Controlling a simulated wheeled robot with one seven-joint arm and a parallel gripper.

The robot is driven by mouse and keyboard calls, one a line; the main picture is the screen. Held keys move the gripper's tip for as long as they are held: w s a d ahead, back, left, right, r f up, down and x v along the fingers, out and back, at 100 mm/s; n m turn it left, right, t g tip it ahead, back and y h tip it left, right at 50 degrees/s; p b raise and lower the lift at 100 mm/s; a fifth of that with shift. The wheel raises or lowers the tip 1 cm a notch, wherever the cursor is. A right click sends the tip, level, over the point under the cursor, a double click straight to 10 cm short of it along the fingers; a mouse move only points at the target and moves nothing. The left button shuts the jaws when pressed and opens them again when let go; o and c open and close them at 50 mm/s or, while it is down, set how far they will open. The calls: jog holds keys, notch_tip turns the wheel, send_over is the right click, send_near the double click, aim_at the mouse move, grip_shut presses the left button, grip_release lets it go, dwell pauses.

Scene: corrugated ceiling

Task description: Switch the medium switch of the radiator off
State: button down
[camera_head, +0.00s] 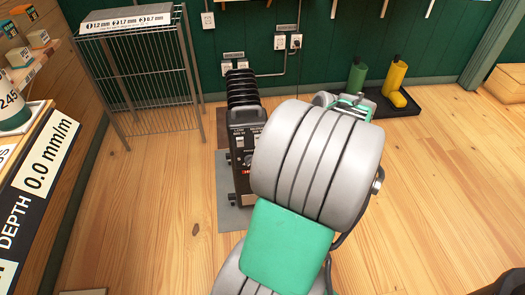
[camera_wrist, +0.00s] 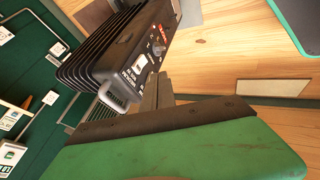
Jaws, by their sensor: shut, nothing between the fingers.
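The radiator (camera_head: 243,90) is a black finned heater standing upright on the floor in the head view. Its control panel (camera_head: 241,150) faces me, with small pale switches, a dial and a red mark. My arm covers the panel's right side. In the wrist view the radiator (camera_wrist: 105,45) lies slanted, with a white switch (camera_wrist: 140,62), a knob (camera_wrist: 158,50) and a red mark on its panel. I cannot read which switch is the medium one or its position. My gripper (camera_wrist: 158,88) is shut and empty, its dark fingers close to the panel; contact is unclear. In the head view my arm hides the fingers.
A wire rack (camera_head: 140,75) stands left of the radiator. A bench (camera_head: 45,165) runs along the left edge. Open wooden floor lies to the right and front left.

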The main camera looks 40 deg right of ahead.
jog(key=w+d+f+b, duration=0.1)
jog(key=w+f+b, duration=0.3)
jog(key=w+f, duration=0.4)
jog(key=shift+w+d+f, duration=0.35)
jog(key=shift+w+d, duration=0.05)
jog(key=shift+w, duration=0.1)
